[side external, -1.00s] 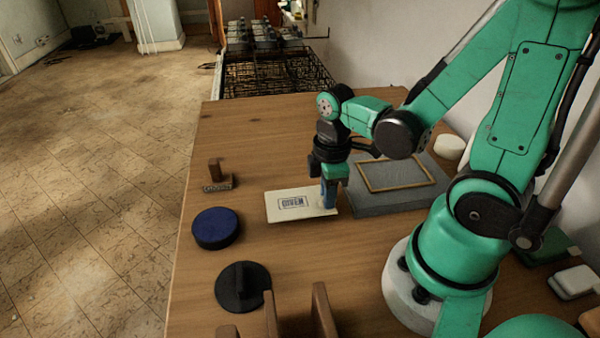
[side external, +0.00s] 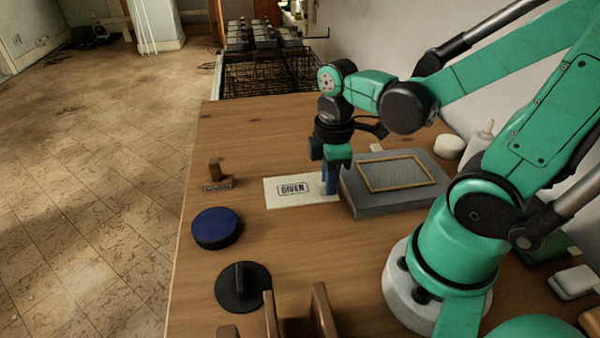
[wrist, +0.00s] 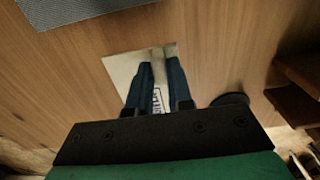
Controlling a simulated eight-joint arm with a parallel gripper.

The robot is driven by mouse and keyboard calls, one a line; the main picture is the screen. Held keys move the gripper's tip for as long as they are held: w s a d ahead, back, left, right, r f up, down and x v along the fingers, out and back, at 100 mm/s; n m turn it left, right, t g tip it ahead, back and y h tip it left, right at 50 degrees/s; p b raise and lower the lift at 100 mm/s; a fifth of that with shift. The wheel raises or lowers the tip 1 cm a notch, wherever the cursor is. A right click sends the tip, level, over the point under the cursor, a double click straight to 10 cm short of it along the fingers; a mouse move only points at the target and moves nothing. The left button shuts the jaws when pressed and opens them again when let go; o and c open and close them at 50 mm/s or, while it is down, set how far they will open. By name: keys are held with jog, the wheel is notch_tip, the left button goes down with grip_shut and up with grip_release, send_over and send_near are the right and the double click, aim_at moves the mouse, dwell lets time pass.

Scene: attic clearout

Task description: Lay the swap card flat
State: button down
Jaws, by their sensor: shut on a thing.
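The swap card (side external: 285,197) is cream with a stamped word in a dark box. It looks flat, at or close to the wooden table, left of the grey slab; any small gap beneath it cannot be made out. My gripper (side external: 330,188) points down at the card's right end, with its blue fingers shut on it. In the wrist view the card (wrist: 119,70) shows beyond and between the fingertips (wrist: 160,68), with part of the print visible. The fingers hide some of the card.
The grey slab (side external: 365,207) bears a thin wooden frame (side external: 367,187). A stamp (side external: 215,172), a blue round pad (side external: 215,228) and a black disc with a handle (side external: 255,295) stand to the left. A brown wooden rack (side external: 322,315) is in front.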

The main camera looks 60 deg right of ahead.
jog(key=shift+d, duration=0.4)
jog(key=s+d, duration=0.1)
jog(key=d, duration=0.2)
jog(key=s+d+r, duration=0.1)
jog(key=d, duration=0.1)
jog(key=s+d, duration=0.1)
jog(key=d, duration=0.2)
jog(key=shift+d+r, duration=0.2)
jog(key=shift+d, duration=0.15)
send_near(419, 177)
jog(key=shift+w+a+f, duration=0.15)
jog(key=shift+w+f, duration=0.05)
jog(key=shift+w, duration=0.2)
jog(key=shift+s+d, duration=0.2)
jog(key=shift+s, duration=0.15)
jog(key=shift+f, duration=2.65)
jog(key=shift+f, duration=0.3)
